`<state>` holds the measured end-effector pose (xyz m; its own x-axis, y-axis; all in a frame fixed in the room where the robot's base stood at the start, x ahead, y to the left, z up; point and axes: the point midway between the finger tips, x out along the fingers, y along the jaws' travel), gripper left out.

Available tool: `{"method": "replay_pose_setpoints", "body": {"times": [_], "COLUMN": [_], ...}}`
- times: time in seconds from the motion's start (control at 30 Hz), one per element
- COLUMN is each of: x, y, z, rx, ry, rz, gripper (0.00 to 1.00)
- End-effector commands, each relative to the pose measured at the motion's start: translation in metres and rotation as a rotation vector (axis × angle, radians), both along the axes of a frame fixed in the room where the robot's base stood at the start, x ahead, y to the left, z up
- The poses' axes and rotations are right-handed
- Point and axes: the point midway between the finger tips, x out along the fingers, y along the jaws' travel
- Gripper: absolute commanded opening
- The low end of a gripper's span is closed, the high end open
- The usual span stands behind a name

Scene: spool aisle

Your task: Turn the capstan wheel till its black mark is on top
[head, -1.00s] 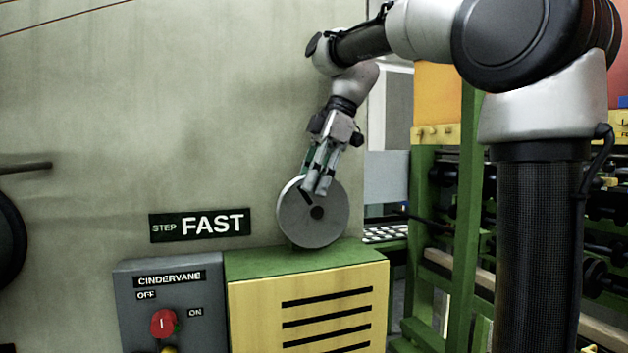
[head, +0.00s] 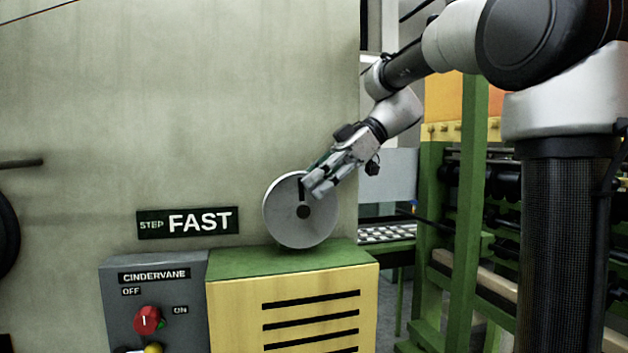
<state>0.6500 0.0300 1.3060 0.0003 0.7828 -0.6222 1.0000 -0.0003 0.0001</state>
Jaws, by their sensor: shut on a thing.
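The capstan wheel (head: 287,222) is a grey disc with a dark hub, on the wall side above the green-topped cabinet. Its black mark (head: 302,188) runs from near the hub up to the rim and points almost straight up. My gripper (head: 314,188) reaches in from the upper right and is shut on the wheel's rim, just right of the mark. The fingers cover the upper right part of the rim.
A yellow cabinet (head: 235,310) with a green top stands below the wheel. A grey control box (head: 185,330) with a red knob (head: 147,320) is left of it. A "STEP FAST" sign (head: 187,222) is on the wall. A green rack post (head: 468,190) stands to the right.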

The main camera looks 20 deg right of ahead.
Motion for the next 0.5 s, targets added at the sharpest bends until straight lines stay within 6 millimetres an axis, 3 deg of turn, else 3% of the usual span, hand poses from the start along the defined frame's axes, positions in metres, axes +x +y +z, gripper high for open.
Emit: {"method": "replay_pose_setpoints", "body": {"times": [0.5], "x": [0.0004], "y": [-0.0026], "z": [-0.001], "rx": [0.042], "ry": [-0.001], "rz": [0.0], "gripper": [0.0]}}
